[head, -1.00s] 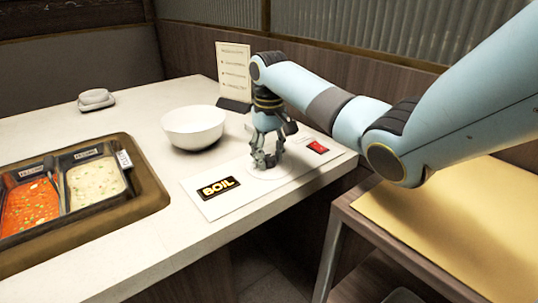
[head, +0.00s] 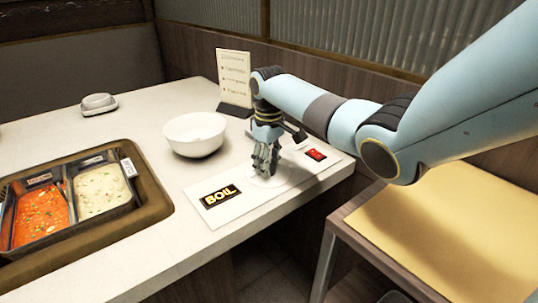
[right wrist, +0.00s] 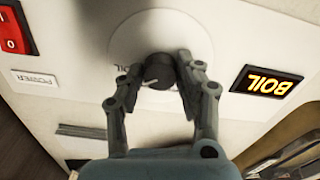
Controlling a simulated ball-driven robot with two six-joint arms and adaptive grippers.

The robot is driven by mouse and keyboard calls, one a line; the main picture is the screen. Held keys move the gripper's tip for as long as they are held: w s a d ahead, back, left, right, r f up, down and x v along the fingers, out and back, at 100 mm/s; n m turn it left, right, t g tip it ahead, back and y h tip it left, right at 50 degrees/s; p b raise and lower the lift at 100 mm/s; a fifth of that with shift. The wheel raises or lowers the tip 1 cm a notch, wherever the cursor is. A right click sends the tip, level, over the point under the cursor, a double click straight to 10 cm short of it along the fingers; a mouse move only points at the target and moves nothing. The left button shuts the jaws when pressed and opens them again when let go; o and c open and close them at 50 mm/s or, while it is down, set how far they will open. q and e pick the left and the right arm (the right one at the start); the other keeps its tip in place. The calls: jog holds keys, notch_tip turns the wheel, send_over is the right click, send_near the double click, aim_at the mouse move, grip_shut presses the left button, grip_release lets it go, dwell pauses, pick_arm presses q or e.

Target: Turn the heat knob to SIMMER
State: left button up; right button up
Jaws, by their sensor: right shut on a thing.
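The heat knob (right wrist: 160,71) is a small dark round knob with a pale pointer line, on a white round dial (right wrist: 120,35) in the right wrist view. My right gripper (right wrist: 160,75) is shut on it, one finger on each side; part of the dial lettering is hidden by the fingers. In the head view my right gripper (head: 264,168) points down at the white control panel (head: 235,215), and the knob is hidden behind its fingers. A black display (head: 220,196) on the panel reads BOIL in yellow; it also shows in the right wrist view (right wrist: 267,83). My left gripper is not in view.
A red power switch (head: 315,155) sits right of the dial. A white bowl (head: 195,134) and a menu stand (head: 235,80) are close behind my right gripper. Sauce wells (head: 100,187) are at left. A yellow-topped seat (head: 450,215) is at right.

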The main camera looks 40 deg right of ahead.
jog(key=n+p, duration=0.1)
jog(key=n, duration=0.1)
jog(key=shift+r+n+p, duration=0.15)
jog(key=shift+n+p, duration=0.15)
jog(key=shift+p, duration=0.05)
jog(key=shift+n+p, duration=0.7)
jog(key=shift+n, duration=0.8)
jog(key=o, duration=1.2)
jog(key=shift+c, duration=0.2)
notch_tip(320, 180, up, 12)
